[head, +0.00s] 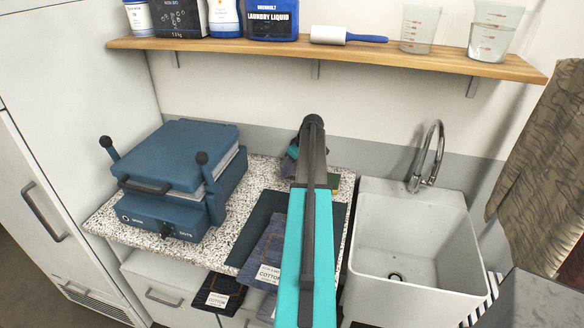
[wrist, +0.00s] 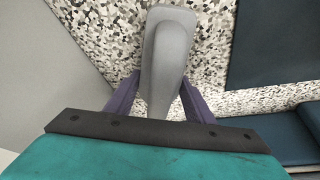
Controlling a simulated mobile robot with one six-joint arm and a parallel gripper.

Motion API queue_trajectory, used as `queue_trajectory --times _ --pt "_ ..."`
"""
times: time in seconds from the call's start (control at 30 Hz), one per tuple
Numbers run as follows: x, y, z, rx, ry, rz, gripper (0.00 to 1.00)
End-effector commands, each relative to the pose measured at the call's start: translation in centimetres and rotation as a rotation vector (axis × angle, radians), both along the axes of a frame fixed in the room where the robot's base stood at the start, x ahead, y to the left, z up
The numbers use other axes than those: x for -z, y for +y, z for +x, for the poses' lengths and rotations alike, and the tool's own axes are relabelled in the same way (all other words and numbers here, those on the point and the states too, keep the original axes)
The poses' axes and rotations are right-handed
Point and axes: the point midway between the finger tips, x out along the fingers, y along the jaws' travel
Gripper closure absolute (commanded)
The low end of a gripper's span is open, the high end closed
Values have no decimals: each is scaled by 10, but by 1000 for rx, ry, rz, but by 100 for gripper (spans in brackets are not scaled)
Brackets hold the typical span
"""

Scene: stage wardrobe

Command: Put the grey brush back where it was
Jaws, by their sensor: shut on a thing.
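The grey brush (wrist: 168,50) shows in the wrist view as a smooth, long, rounded grey shape. My gripper (wrist: 158,97) has its two purple fingers on either side of the brush's near part and is shut on it. The brush points away from the gripper, over the speckled counter (wrist: 100,30). I cannot tell whether it touches the counter. In the head view my arm covers the middle of the counter, and the brush is hidden.
The speckled counter (head: 232,235) holds a blue press (head: 175,160) at left and a dark mat (head: 252,222) with folded cloth. A white sink (head: 410,240) with a tap (head: 432,150) is at right. A wooden shelf (head: 280,50) with bottles and measuring jugs runs above.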

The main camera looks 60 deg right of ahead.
Motion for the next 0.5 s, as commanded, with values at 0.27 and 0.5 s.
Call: queue_trajectory --times 0.27,0.5 --pt "6 0 0 0 -1 -1 72" --pt "8 0 0 0 -1 -1 72"
